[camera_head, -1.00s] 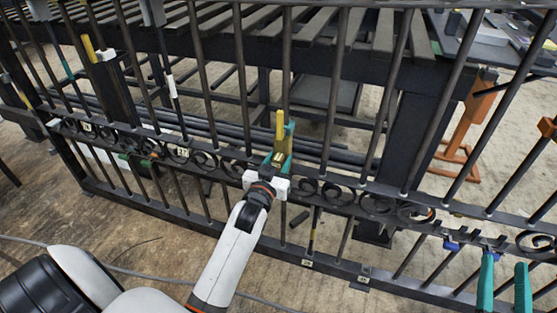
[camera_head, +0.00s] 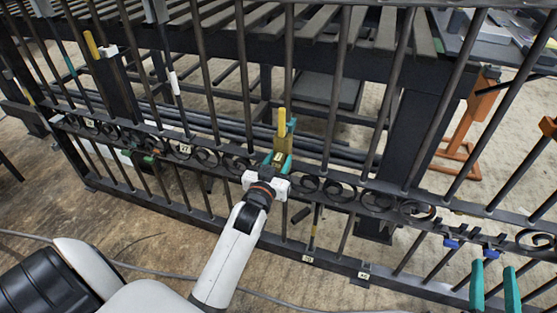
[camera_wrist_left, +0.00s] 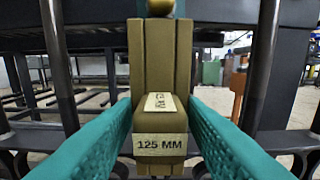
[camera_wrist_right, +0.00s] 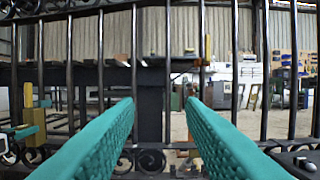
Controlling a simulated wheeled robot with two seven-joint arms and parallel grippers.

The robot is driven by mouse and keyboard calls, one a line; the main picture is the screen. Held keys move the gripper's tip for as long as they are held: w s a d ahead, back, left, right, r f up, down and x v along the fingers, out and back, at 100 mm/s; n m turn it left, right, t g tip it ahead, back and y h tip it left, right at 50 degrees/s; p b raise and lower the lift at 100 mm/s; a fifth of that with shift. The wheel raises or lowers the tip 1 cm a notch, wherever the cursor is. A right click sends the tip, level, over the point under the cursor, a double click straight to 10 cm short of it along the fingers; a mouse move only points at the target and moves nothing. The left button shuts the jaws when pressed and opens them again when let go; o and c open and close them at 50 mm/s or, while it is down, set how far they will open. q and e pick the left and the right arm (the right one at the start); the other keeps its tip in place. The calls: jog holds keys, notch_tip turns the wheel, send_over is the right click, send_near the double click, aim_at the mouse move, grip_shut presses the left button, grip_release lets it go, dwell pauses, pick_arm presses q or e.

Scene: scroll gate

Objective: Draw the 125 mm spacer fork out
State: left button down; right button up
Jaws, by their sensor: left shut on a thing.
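The 125 mm spacer fork (camera_head: 282,124), with a yellow upright handle and brown body, stands among the gate bars in the head view. In the left wrist view the fork (camera_wrist_left: 160,145) faces me, its "125 MM" label readable. My left gripper (camera_head: 279,163) is shut on its body, a teal finger along each side; the tips (camera_wrist_left: 160,115) flank the block. The fork's far side is hidden. The right wrist view shows its yellow handle (camera_wrist_right: 28,95) at the left. My right gripper (camera_head: 494,286) is open and empty before the gate's lower right; its fingers (camera_wrist_right: 161,105) stand wide apart.
Dark gate bars (camera_head: 244,70) stand close on both sides of the fork, with a scroll band (camera_head: 340,190) at its level. Another yellow-handled piece (camera_head: 91,45) is at the upper left. An orange stand (camera_head: 463,130) is behind the gate.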

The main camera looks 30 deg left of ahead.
pick_arm(q)
jog(key=shift+s, duration=0.2)
pick_arm(e)
jog(key=shift+f+g, duration=0.3)
pick_arm(q)
jog(key=shift+s+d+p, duration=0.1)
jog(key=shift+s+p, duration=0.2)
jog(key=shift+s+d+r, duration=0.1)
jog(key=shift+s+d, duration=0.05)
jog(key=shift+s, duration=0.4)
pick_arm(e)
jog(key=f, duration=0.1)
jog(key=f+g, duration=0.1)
jog(key=f+g+h, duration=0.1)
jog(key=shift+d+f, duration=0.4)
pick_arm(q)
jog(key=shift+p, duration=0.3)
